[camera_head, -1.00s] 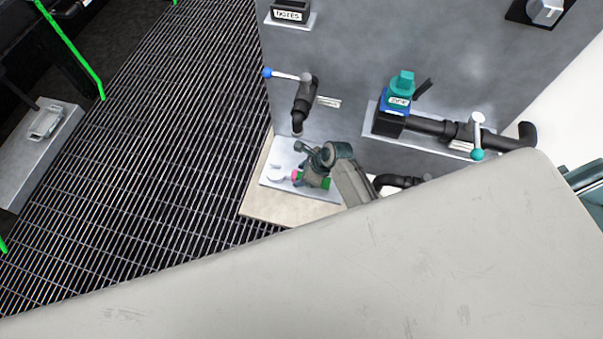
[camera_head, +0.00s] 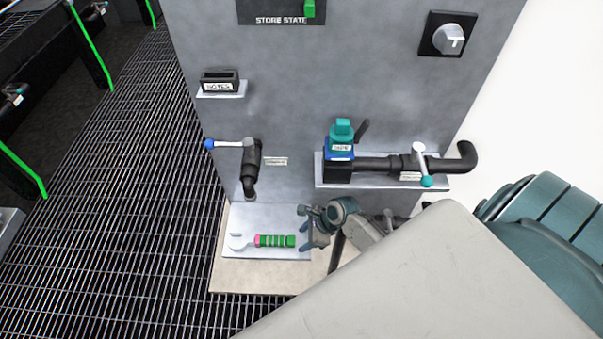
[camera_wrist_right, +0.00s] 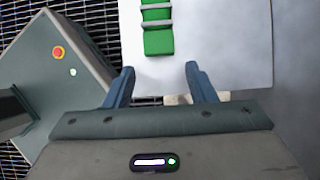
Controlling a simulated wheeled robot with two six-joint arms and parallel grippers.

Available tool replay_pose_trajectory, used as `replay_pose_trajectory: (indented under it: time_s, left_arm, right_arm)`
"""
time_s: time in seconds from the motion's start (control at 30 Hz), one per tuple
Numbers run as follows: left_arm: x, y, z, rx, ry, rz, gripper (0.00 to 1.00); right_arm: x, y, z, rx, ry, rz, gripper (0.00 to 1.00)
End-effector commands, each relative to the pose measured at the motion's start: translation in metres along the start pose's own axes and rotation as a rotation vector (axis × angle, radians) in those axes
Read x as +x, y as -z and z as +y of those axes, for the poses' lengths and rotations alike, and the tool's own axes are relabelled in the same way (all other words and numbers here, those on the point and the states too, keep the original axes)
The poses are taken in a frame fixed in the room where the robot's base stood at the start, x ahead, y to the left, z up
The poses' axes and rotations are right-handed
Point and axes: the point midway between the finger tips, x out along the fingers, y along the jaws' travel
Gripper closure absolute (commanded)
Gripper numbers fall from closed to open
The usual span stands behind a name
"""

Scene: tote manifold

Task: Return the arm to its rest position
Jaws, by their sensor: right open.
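My right gripper (camera_head: 306,238) is open and empty just right of a green-handled tool (camera_head: 275,241) in the head view. The tool has a pink band and a pale round end, and lies on a white plate (camera_head: 250,219) at the foot of the grey panel. In the right wrist view the two blue fingers (camera_wrist_right: 160,88) stand apart. The green handle (camera_wrist_right: 158,30) lies beyond them, apart from both. My left gripper is not in view.
The grey panel (camera_head: 330,100) carries a pipe with a blue-tipped lever (camera_head: 232,144), a pipe with a teal-tipped valve (camera_head: 419,162), a teal cap (camera_head: 342,135), a labelled holder (camera_head: 220,82) and a knob (camera_head: 450,38). Grating floor (camera_head: 130,200) lies open at left.

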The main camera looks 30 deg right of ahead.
Motion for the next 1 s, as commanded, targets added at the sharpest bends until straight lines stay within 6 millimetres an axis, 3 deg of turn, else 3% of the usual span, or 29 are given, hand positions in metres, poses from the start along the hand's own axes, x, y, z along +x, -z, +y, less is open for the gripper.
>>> replay_pose_trajectory:
  time_s: [0.33,0.47,0.67,1.0]
  left_arm:
    - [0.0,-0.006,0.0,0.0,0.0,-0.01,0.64]
    - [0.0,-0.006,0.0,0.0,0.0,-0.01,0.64]
    - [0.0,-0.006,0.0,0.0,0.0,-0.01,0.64]
    - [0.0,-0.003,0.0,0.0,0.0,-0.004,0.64]
  right_arm:
    - [0.0,0.0,0.0,-0.003,0.0,0.001,0.49]
    - [-0.004,-0.001,0.006,-0.084,0.001,0.014,0.49]
    - [-0.031,-0.006,0.034,-0.515,0.006,0.083,0.49]
    - [-0.114,-0.013,0.086,-1.467,-0.053,0.301,0.49]
